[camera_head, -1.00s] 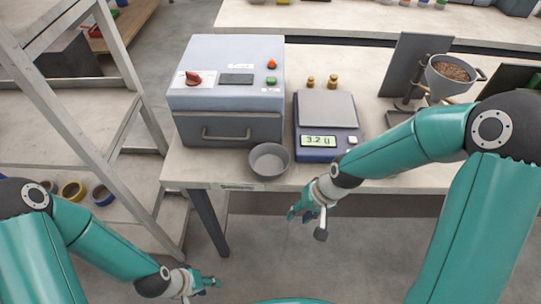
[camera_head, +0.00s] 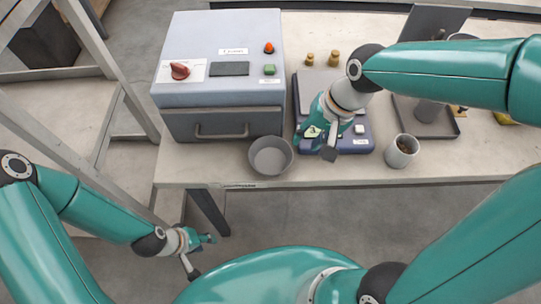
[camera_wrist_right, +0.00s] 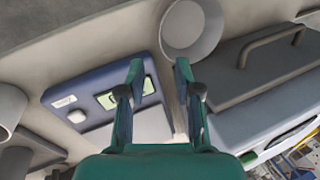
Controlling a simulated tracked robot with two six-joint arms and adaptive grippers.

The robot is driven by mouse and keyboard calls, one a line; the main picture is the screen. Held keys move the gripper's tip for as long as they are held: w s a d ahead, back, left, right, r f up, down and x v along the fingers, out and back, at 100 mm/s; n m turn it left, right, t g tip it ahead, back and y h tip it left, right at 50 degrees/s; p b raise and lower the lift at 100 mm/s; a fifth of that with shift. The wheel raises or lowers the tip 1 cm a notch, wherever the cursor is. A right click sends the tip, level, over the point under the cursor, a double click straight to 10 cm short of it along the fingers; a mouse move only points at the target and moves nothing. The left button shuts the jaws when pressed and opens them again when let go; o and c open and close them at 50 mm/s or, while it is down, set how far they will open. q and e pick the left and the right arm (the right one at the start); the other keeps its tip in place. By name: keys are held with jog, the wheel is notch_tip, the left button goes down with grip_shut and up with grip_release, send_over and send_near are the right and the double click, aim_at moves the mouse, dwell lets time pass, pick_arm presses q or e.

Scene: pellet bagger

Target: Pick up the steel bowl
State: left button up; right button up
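The steel bowl (camera_head: 270,157) is a grey round bowl at the front edge of the bench, below the drawer handle of the grey box. It looks empty. It also shows at the top of the right wrist view (camera_wrist_right: 190,28). My right gripper (camera_head: 322,148) is above the scale, to the right of the bowl and apart from it. In the right wrist view its two fingers (camera_wrist_right: 158,68) are spread with nothing between them, and the bowl lies beyond the fingertips. My left gripper (camera_head: 207,240) hangs low left of the bench, away from the bowl; its finger opening is too small to judge.
The blue scale (camera_head: 357,141) stands right of the bowl, partly hidden by my right arm. The grey box (camera_head: 222,124) with drawer handle is behind the bowl. A cup (camera_head: 401,150) stands farther right, near a tray (camera_head: 440,127). A shelf rack (camera_head: 127,120) is at left.

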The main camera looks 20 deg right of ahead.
aim_at(291, 156)
jog(key=x, duration=1)
jog(key=shift+a+r+p, duration=0.1)
jog(key=shift+a+p, duration=0.05)
jog(key=shift+p, duration=0.25)
jog(key=shift+c, duration=0.2)
grip_shut()
